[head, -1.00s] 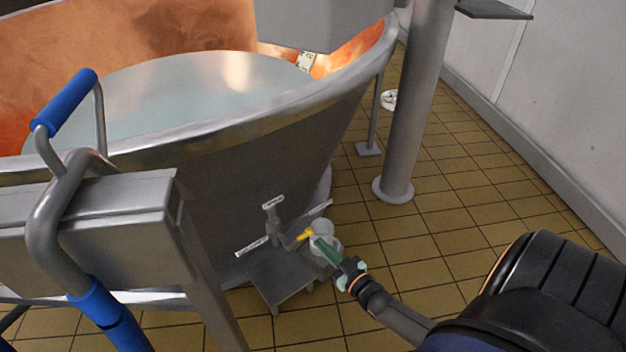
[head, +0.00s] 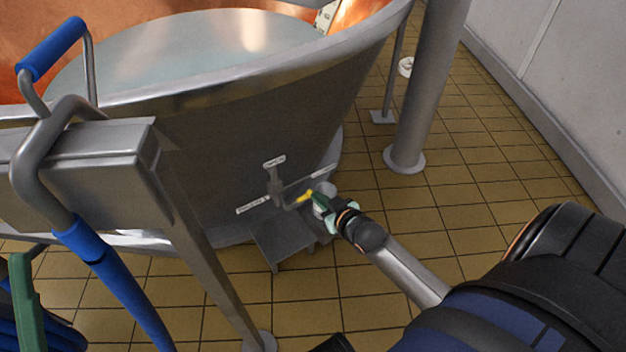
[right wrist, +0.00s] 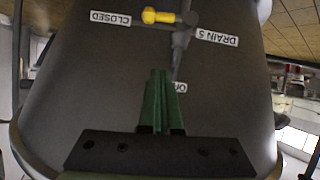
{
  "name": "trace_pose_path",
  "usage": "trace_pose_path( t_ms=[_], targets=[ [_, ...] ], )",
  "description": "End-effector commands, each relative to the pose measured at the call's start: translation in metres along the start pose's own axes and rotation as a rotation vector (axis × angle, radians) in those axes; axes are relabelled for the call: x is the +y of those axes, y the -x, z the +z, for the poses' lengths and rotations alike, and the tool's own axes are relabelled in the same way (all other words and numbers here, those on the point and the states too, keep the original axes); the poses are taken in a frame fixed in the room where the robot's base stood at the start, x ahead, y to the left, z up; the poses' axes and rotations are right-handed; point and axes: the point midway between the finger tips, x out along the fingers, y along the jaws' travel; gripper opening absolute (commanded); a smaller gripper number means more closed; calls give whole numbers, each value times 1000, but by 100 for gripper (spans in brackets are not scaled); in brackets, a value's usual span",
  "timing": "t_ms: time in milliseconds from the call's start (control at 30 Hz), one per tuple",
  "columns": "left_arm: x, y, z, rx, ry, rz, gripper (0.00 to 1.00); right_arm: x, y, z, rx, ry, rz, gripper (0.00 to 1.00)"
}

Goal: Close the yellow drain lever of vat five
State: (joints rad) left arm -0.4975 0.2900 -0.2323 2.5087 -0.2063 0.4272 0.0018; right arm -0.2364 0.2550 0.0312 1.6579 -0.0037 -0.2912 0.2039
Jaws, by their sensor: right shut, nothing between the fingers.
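The yellow drain lever (head: 305,196) is low on the copper vat's grey outer wall (head: 225,140). In the right wrist view the lever (right wrist: 160,16) extends from its valve toward the CLOSED label (right wrist: 110,18). The DRAIN 5 label (right wrist: 212,35) is on the valve's other side, and the OPEN label (right wrist: 180,87) is partly hidden by my fingers. My right gripper (head: 317,199) is shut and empty, its green fingers together near the lever. The right wrist view shows a gap between the fingertips (right wrist: 160,73) and lever.
A steel frame with a blue handle (head: 52,48) stands at left. A grey column (head: 415,110) and tiled floor are at right.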

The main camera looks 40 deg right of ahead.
Motion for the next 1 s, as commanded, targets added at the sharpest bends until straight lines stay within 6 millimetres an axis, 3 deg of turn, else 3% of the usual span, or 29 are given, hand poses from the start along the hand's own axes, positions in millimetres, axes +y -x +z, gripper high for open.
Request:
trace_pose_path(
  t_ms=[267, 700, 800, 1000],
  targets=[
    [4, 9, 9, -4, 11, 2, 52, -1, -20, 0, -14, -1, 5, 0],
    [25, 40, 42, -21, 34, 25, 52, 0, -104, 2, -14, -1, 5, 0],
    [30, 47, 49, -25, 27, 31, 52, -1, -106, 22, -19, -1, 5, 0],
    [35, 53, 56, -37, 17, 37, 52, 0, -108, 37, -16, -2, 4, 0]
  ],
)
